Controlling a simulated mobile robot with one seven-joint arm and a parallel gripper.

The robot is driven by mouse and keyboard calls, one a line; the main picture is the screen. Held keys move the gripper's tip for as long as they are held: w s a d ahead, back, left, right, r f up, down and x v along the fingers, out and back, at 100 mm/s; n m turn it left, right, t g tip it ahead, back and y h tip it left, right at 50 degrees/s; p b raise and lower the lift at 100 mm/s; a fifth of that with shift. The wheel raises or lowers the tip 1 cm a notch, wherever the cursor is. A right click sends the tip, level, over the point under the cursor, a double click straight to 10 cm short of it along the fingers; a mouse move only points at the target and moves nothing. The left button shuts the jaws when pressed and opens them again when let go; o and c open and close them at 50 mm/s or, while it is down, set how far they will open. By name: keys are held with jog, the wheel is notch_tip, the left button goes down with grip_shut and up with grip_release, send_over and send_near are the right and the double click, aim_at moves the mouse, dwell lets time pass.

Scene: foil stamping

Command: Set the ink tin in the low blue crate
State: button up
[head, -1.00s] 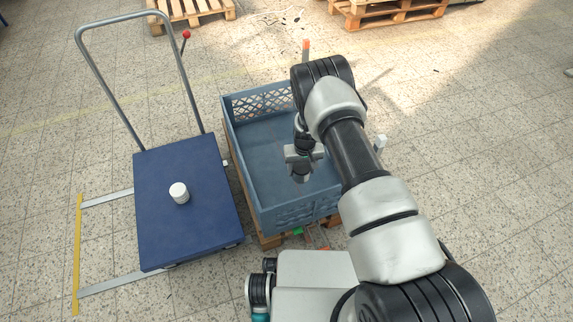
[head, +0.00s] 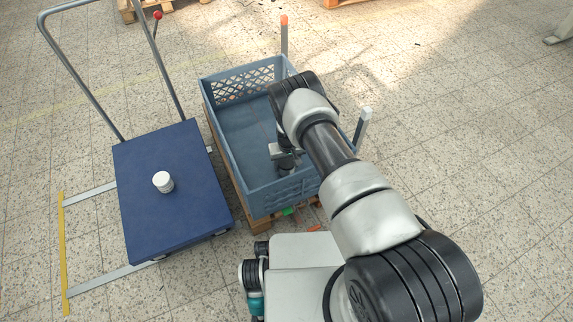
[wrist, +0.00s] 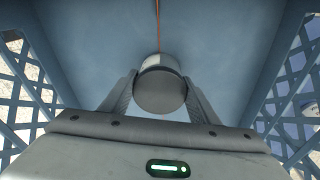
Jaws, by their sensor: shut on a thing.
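The low blue crate (head: 284,193) stands on a pallet in the middle of the head view, its floor bare where it shows. My gripper (head: 285,166) is inside the crate, near its front wall. The tin is hidden in the head view. Whether it touches the crate floor I cannot tell.
A blue platform trolley (head: 180,225) with a tall grey handle stands left of the crate, a white tin (head: 163,182) on it. Posts rise at the pallet's corners, one orange-tipped (head: 284,35), one white-tipped (head: 362,126). Open tiled floor lies to the right.

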jog(key=o, duration=1.3)
jog(key=shift+f, duration=0.15)
